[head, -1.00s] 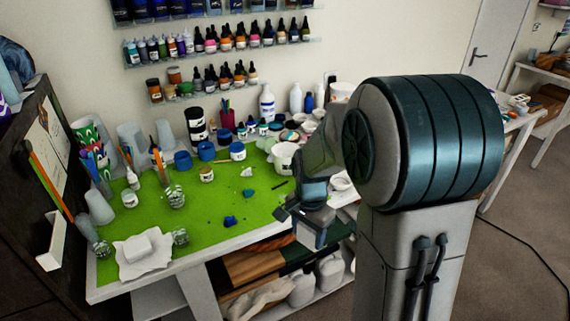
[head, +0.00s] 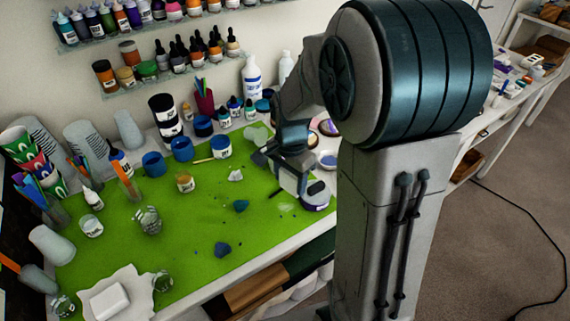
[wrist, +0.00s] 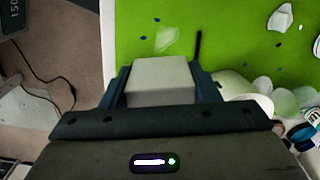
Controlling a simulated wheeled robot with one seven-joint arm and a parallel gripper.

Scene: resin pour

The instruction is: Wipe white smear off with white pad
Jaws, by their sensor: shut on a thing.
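My gripper (head: 290,178) is at the right part of the green mat, its fingers pointing down. In the wrist view my gripper (wrist: 160,85) is shut on a pale white pad (wrist: 160,74), which fills the space between the two fingers. The white smear (wrist: 167,40) is a faint translucent patch on the mat, just beyond the pad in the wrist view. In the head view the smear (head: 285,207) shows just in front of the gripper. I cannot tell whether the pad touches the mat.
The green mat (head: 190,238) holds blue lumps (head: 241,206) and a white scrap (head: 236,175). A jar (head: 317,196) stands close right of my gripper. A white block (head: 109,301) lies on crumpled paper at front left. Bottles and cups line the back.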

